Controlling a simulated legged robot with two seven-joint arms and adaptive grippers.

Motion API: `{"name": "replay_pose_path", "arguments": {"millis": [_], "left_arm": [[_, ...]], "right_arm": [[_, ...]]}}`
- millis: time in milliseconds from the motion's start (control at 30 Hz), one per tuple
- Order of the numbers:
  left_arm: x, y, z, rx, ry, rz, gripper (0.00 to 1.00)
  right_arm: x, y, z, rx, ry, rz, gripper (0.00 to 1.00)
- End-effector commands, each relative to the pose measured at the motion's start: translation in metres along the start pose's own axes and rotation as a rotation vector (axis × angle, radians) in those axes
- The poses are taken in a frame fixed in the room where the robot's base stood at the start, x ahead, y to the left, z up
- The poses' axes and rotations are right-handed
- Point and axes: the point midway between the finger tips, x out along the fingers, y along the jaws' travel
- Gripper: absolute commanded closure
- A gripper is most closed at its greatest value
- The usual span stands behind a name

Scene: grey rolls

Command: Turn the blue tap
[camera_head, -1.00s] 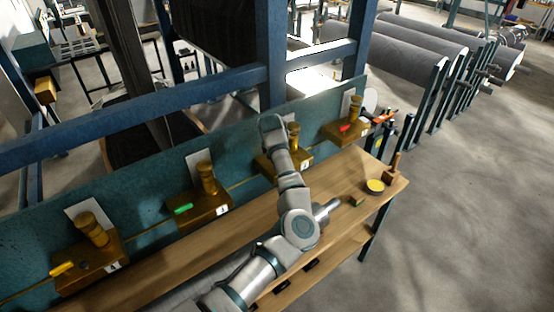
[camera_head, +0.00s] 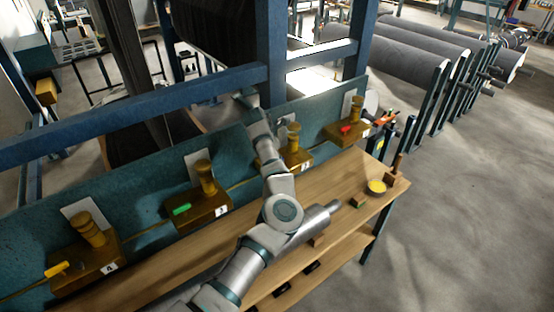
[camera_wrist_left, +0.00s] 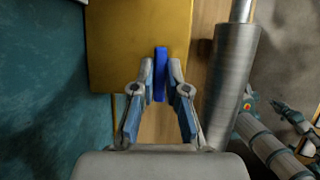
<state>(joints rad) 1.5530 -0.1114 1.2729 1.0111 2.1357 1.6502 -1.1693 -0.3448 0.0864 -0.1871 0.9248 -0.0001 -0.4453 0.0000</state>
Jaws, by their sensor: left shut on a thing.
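The blue tap (camera_wrist_left: 160,75) is a narrow bar on a brass block (camera_wrist_left: 130,40), near the top middle of the left wrist view. My left gripper (camera_wrist_left: 160,78) is shut on it, with one fingertip on each side. In the head view my left arm comes up from the bottom and its wrist stands over the bench beside a brass valve block (camera_head: 299,157). The arm hides the blue tap and the fingertips there. My right gripper is not seen.
Brass blocks with green (camera_head: 181,209), yellow (camera_head: 57,269) and red (camera_head: 346,129) taps stand along the teal panel (camera_head: 145,205). A metal cylinder (camera_wrist_left: 232,85) lies right of my gripper.

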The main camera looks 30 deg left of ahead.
Motion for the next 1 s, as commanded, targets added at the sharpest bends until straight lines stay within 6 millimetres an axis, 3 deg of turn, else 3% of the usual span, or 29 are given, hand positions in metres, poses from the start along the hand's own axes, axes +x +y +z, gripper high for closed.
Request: {"name": "replay_pose_path", "arguments": {"millis": [500,533,633,1000], "left_arm": [[0.0043,-0.0004,-0.0046,0.016,0.012,-0.015,1.00],[0.0042,-0.0004,-0.0046,0.016,0.012,-0.015,0.84],[0.0037,-0.0002,-0.0039,0.016,0.010,-0.014,0.61],[-0.0050,0.0006,-0.0011,0.018,0.003,-0.008,0.61]], "right_arm": [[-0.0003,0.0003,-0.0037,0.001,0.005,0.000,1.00],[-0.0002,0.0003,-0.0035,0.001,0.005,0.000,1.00],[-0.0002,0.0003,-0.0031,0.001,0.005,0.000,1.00],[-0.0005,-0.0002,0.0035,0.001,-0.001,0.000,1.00]]}}
